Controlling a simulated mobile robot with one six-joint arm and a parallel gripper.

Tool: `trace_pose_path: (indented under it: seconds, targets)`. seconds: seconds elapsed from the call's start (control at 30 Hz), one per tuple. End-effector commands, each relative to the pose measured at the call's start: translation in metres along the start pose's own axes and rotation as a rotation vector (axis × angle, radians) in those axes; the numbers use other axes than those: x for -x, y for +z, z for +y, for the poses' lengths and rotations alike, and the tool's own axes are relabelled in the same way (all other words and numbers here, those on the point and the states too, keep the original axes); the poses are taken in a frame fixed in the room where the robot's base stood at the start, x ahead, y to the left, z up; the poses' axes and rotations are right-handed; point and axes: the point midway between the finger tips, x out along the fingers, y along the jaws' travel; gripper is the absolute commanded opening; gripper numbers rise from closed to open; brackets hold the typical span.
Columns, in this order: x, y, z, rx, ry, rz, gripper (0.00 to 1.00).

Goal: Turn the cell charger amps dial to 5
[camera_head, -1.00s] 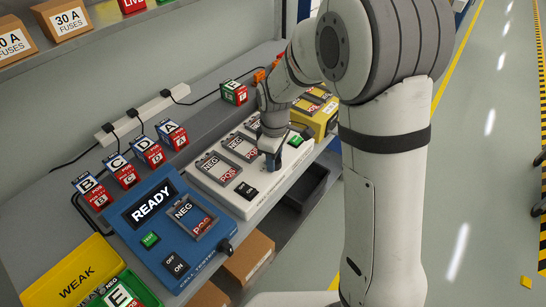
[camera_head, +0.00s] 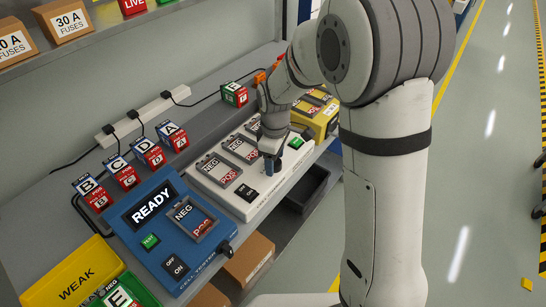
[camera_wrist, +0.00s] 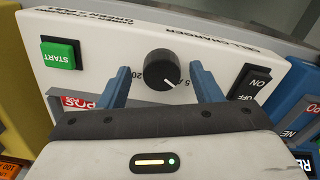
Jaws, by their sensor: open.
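The amps dial (camera_wrist: 162,70) is a round black knob with a white pointer line on the white cell charger (camera_wrist: 105,38), seen in the wrist view. The printing beside it is partly covered; a 5 and a 20 show near the knob. The pointer is directed to the lower right, near the 5. My gripper (camera_wrist: 160,80) is open, with one blue finger on each side of the dial and gaps to the knob. In the head view my gripper (camera_head: 271,163) is over the front of the charger (camera_head: 236,203), and the dial is hidden behind it.
On the charger are a green START button (camera_wrist: 61,55) and a black ON/OFF switch (camera_wrist: 250,82). The blue cell tester (camera_head: 140,245) reading READY stands left, a yellow unit (camera_head: 326,121) right. Labelled cells (camera_head: 88,187) stand behind, and a yellow WEAK bin (camera_head: 72,276) is front left.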

Motion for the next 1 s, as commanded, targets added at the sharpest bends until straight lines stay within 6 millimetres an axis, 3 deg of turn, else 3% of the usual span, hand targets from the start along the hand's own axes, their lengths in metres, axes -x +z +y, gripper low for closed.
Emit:
trace_pose_path:
  seconds: [0.17,0.4,0.6,1.0]
  targets:
    - [0.011,0.000,0.000,0.000,0.001,0.001,0.59]
    - [0.052,-0.001,0.001,0.000,0.003,0.003,0.59]
    - [0.074,-0.001,0.001,0.000,0.002,0.001,0.59]
    - [0.078,-0.001,0.001,0.000,0.000,0.000,0.59]
